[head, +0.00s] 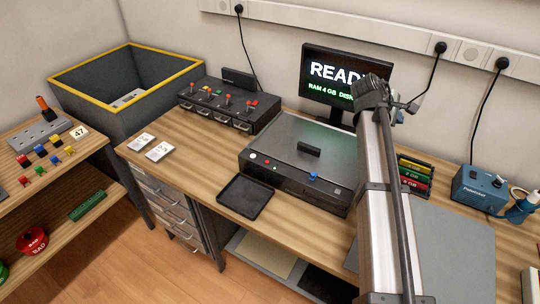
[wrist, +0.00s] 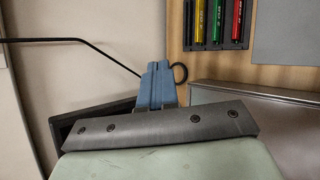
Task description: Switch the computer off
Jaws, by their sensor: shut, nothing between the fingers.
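The computer (head: 290,148) is a dark grey case with a black handle on its lid, standing in the middle of the desk. Its front carries a red button (head: 267,161), a small white button (head: 253,155) and a blue knob (head: 313,177). My gripper (wrist: 155,84) is shut and empty. In the wrist view it is near the dark monitor edge (wrist: 90,122), with the case top (wrist: 285,115) to the right. In the head view my arm largely hides the gripper and part of the monitor.
A rack of coloured modules (head: 414,174) stands right of the case, near a grey mat (head: 455,245) and a blue power supply (head: 478,188). A black tray (head: 245,197) lies before the case. A switch panel (head: 230,102) is at left, beside a yellow-rimmed bin (head: 125,50).

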